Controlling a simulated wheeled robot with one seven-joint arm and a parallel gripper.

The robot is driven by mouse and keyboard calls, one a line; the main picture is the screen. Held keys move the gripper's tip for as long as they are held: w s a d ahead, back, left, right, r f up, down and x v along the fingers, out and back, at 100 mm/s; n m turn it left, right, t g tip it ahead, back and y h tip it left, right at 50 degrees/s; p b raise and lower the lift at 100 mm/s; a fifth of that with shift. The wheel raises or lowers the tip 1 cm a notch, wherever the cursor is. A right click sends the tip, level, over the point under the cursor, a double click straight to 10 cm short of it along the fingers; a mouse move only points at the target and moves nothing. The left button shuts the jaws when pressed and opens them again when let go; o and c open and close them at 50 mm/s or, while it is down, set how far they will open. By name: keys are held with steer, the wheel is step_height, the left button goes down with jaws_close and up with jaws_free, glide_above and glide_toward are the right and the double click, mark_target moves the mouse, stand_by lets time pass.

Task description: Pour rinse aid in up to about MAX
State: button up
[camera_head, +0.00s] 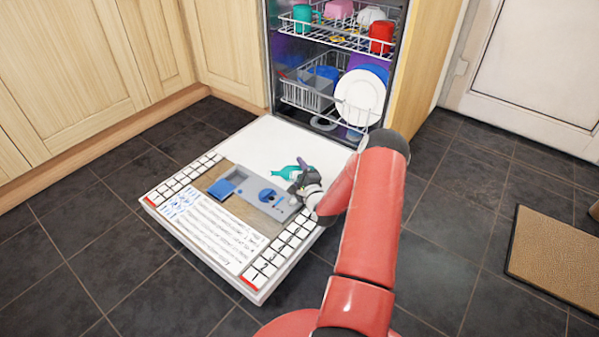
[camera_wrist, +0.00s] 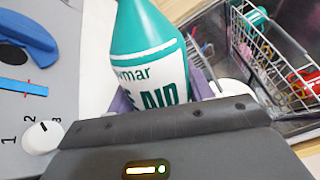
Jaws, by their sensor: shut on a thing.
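The teal rinse aid bottle (camera_head: 287,172) is above the open dishwasher door (camera_head: 225,137), tilted, with its narrow end to the left. In the wrist view, the bottle (camera_wrist: 150,35) has a white label reading "AID". My gripper (camera_head: 303,180) is shut on the bottle. In the wrist view, a blue flap (camera_wrist: 28,38) is beside a dark opening (camera_wrist: 12,57), with a blue strip with a red mark (camera_wrist: 22,87) below. No liquid stream is visible.
A blue detergent compartment (camera_head: 225,187) is left on the panel. A white dial (camera_wrist: 42,138) is numbered 1 to 3. Dishwasher racks (camera_head: 310,92) hold dishes and a white plate (camera_head: 360,97). A brown mat (camera_head: 556,256) is on the right; dark floor tiles (camera_head: 450,240) are clear.

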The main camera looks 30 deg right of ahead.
mark_target(292, 168)
steer(key=r+m, duration=0.1)
steer(key=a+r+m+p, duration=0.1)
steer(key=m, duration=0.1)
steer(key=a+r+m+p, duration=0.1)
steer(key=r, duration=0.1)
steer(key=shift+w+a+m, duration=0.2)
steer(key=shift+a+m, duration=0.05)
steer(key=shift+m, duration=0.05)
steer(key=shift+w+a+r+m, duration=0.1)
steer(key=shift+a+m, duration=0.1)
steer(key=shift+m, duration=0.1)
steer(key=shift+r, duration=0.1)
